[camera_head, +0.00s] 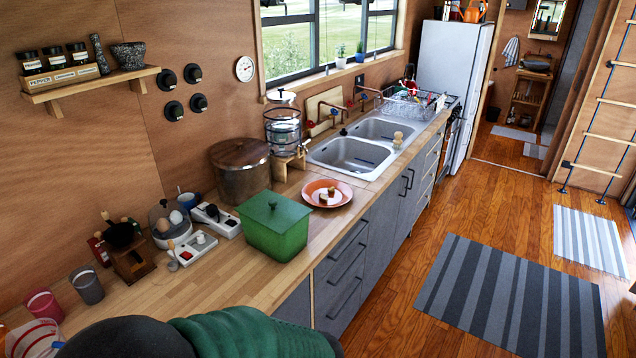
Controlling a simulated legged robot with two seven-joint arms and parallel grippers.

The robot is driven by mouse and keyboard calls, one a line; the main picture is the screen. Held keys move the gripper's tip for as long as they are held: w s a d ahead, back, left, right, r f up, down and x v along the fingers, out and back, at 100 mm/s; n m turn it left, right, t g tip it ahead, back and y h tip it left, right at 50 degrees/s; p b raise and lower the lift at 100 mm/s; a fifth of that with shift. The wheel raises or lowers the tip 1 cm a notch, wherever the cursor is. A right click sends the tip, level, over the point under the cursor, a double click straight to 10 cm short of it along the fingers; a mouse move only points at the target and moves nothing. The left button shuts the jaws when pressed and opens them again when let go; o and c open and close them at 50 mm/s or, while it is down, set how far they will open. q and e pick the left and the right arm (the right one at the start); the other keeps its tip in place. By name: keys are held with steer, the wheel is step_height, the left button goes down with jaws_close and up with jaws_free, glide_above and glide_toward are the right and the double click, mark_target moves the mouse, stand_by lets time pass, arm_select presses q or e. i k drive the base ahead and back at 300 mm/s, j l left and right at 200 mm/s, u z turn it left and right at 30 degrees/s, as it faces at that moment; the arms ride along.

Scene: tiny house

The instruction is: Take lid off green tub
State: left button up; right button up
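The green tub (282,243) stands on the wooden counter, left of the sink and close to the counter's front edge. Its green lid (272,211) is on top, with a small dark green knob in the middle. A dark and green rounded shape fills the bottom edge of the view, in front of the counter; it looks like part of my own body. Neither of my grippers shows in this view.
A large lidded pot (240,168) stands behind the tub. An orange plate (326,193) with food sits to its right. Egg cooker (168,222), power strips (196,248) and grinder (131,258) are left. Bare counter (195,290) lies front left.

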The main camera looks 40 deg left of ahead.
mark_target(274, 212)
steer(key=i+u, duration=0.1)
steer(key=i, duration=0.5)
steer(key=i+l+u, duration=0.1)
steer(key=i, duration=0.5)
steer(key=i+l+u, duration=0.1)
steer(key=i, duration=0.45)
steer(key=i+l+u, duration=0.15)
steer(key=i, duration=0.45)
steer(key=l, duration=0.1)
